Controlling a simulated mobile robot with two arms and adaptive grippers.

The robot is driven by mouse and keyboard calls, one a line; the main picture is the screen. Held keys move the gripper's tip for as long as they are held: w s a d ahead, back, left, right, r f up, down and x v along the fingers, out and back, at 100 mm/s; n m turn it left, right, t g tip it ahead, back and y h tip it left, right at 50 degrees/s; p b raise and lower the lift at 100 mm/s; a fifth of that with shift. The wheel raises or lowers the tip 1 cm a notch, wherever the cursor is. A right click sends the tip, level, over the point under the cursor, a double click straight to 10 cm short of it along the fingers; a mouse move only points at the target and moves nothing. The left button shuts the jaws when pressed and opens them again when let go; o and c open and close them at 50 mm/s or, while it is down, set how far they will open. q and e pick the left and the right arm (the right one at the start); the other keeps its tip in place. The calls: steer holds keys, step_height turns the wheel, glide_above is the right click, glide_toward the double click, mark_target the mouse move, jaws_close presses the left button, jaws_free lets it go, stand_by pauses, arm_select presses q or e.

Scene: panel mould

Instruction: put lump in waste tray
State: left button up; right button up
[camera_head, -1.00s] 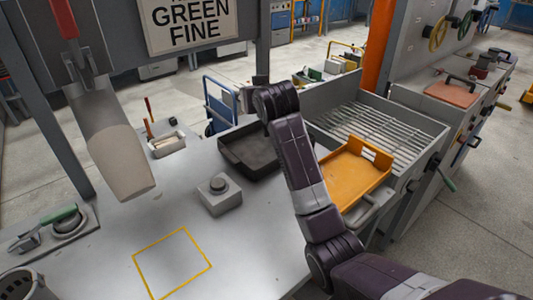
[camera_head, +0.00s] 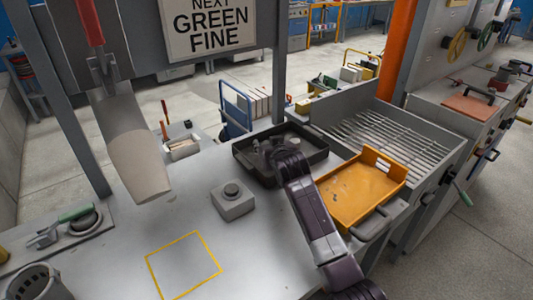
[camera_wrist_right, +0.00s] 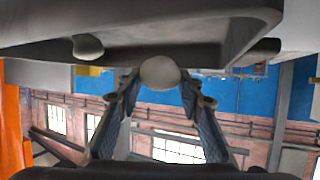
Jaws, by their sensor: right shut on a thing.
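My right gripper (camera_head: 268,147) is over the dark tray (camera_head: 310,160) on the bench, partly hidden by my wrist in the head view. In the right wrist view, the gripper (camera_wrist_right: 160,80) has its fingertips on either side of a pale rounded lump (camera_wrist_right: 160,72) and is shut on it. A wide grey tray-like surface (camera_wrist_right: 200,30) fills the top of that view, close to the held lump. A second pale lump (camera_wrist_right: 88,46) shows against it. Whether the held lump touches the tray is unclear. My left gripper is not in view.
An orange tray (camera_head: 352,196) lies right of the dark tray, beside a slatted grey bin (camera_head: 378,135). A grey button box (camera_head: 233,201) and a yellow outlined square (camera_head: 184,265) are on the bench. A chute (camera_head: 139,165) hangs at left. The bench front is clear.

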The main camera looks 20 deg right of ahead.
step_height(320, 180, down, 4)
steer(key=shift+r, duration=0.15)
steer(key=o, duration=1.2)
steer(key=shift+s, duration=0.1)
steer(key=v, duration=1.2)
steer(key=shift+d, duration=0.1)
